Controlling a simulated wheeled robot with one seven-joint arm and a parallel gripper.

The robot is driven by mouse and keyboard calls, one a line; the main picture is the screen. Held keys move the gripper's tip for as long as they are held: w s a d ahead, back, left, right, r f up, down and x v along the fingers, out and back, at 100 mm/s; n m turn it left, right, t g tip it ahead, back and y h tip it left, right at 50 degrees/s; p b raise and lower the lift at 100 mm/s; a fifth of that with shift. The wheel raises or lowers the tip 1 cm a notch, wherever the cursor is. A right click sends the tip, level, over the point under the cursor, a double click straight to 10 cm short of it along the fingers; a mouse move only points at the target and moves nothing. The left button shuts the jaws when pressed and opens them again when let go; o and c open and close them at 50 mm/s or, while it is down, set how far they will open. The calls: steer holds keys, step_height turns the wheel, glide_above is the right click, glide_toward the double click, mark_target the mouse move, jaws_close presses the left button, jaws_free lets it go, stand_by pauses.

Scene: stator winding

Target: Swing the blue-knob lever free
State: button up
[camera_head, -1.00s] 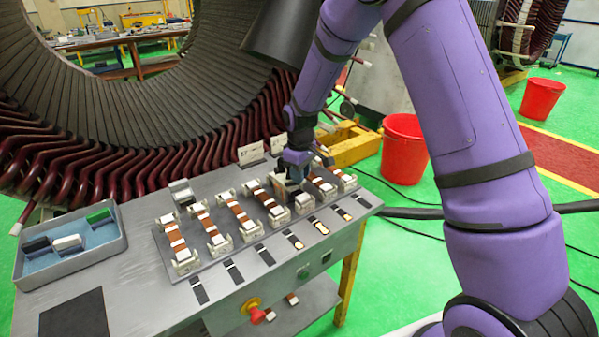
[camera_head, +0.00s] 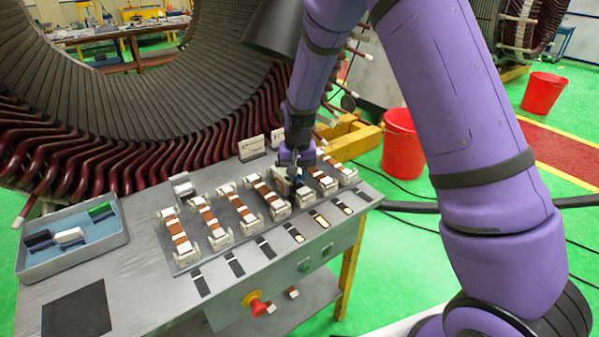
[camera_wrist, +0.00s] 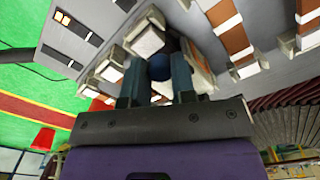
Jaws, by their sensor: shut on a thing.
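A row of several pale clamp units with copper-coloured strips (camera_head: 210,222) stands on the grey bench top. My gripper (camera_head: 292,178) is low over a unit toward the right of the row. In the wrist view the dark blue round knob (camera_wrist: 160,67) sits between the two fingers of my gripper (camera_wrist: 158,78), which is shut on it. A white block (camera_wrist: 146,42) of the unit lies just beyond the knob. The lever below the knob is mostly hidden by the fingers, and its angle cannot be told.
Neighbouring clamp units stand close on both sides. A grey tray (camera_head: 75,262) with white, black and green pieces is at the left. A red emergency button (camera_head: 258,307) is on the bench front. The large stator (camera_head: 120,110) rises behind. A red bucket (camera_head: 402,148) stands right of the bench.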

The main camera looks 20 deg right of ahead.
steer(key=shift+s+a+m, duration=0.15)
steer(key=shift+a+m, duration=0.2)
steer(key=shift+m, duration=0.75)
steer(key=o, duration=0.9)
steer(key=shift+o, duration=0.2)
step_height(320, 180, up, 11)
